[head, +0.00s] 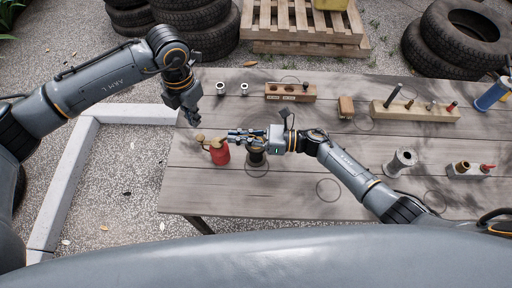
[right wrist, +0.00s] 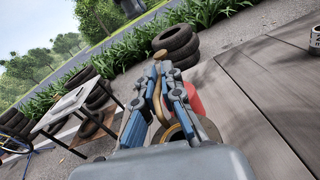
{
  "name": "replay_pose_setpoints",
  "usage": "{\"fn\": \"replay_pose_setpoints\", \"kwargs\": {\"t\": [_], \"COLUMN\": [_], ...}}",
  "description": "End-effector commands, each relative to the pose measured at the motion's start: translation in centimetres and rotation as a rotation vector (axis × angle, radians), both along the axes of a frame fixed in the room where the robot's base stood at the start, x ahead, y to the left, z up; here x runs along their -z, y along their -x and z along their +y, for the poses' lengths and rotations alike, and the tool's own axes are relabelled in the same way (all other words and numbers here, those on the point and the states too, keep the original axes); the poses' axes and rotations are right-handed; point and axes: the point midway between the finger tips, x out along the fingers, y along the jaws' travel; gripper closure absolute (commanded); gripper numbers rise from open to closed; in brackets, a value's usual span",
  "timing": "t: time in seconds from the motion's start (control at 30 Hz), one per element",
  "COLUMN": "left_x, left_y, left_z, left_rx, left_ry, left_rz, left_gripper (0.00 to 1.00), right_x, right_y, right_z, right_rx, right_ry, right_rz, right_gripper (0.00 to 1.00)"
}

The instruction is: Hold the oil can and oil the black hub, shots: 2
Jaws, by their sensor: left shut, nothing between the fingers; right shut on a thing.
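The red oil can (head: 219,154) with brass-coloured upper parts stands or hovers near the table's left edge; I cannot tell if it touches the wood. My right gripper (head: 232,136) is shut on its brass part. In the right wrist view the fingers (right wrist: 158,82) close around a curved brass piece (right wrist: 160,108), with the red body (right wrist: 193,98) partly hidden behind. A dark round thing (head: 257,159), seemingly the black hub, is right of the can, partly hidden under my right gripper. My left gripper (head: 193,119) is shut and empty, above and left of the can.
The wooden table (head: 290,215) has free room at the front. A wooden block with holes (head: 290,93), a small brown block (head: 346,107), a long peg board (head: 415,111), a grey spool (head: 400,162) and a block with fittings (head: 470,171) stand on it. Two small cups (head: 221,88) stand at the back left.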

Motion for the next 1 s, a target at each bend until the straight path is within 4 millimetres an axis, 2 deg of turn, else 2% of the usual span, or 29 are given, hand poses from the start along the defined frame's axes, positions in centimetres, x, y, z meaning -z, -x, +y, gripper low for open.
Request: {"fn": "replay_pose_setpoints", "kwargs": {"t": [0.03,0.1,0.17,0.2,0.47,0.57,0.67,1.0], "left_x": [0.0,0.0,0.0,0.0,0.0,0.0,0.0,0.0], "left_y": [0.0,0.0,0.0,0.0,0.0,0.0,0.0,0.0], "left_z": [0.0,0.0,0.0,0.0,0.0,0.0,0.0,0.0], "left_rx": [0.000,0.000,0.000,0.000,0.000,0.000,0.000,0.000], "left_ry": [0.000,0.000,0.000,0.000,0.000,0.000,0.000,0.000], "left_rz": [0.000,0.000,0.000,0.000,0.000,0.000,0.000,0.000], "left_gripper": [1.00,1.00,1.00,1.00,1.00,1.00,1.00,1.00], "right_x": [0.0,0.0,0.0,0.0,0.0,0.0,0.1,0.1], "right_y": [0.0,0.0,0.0,0.0,0.0,0.1,0.3,1.6], "right_z": [0.0,0.0,0.0,0.0,0.0,-0.6,-2.0,-9.0], "right_rx": [0.000,0.000,0.000,0.000,0.000,0.001,0.002,0.001], "right_ry": [0.000,0.000,0.000,0.000,0.000,0.001,0.002,0.003], "right_rz": [0.000,0.000,0.000,0.000,0.000,0.000,0.001,0.002], "right_gripper": [1.00,0.81,0.69,0.67,0.67,0.67,0.67,0.67]}}
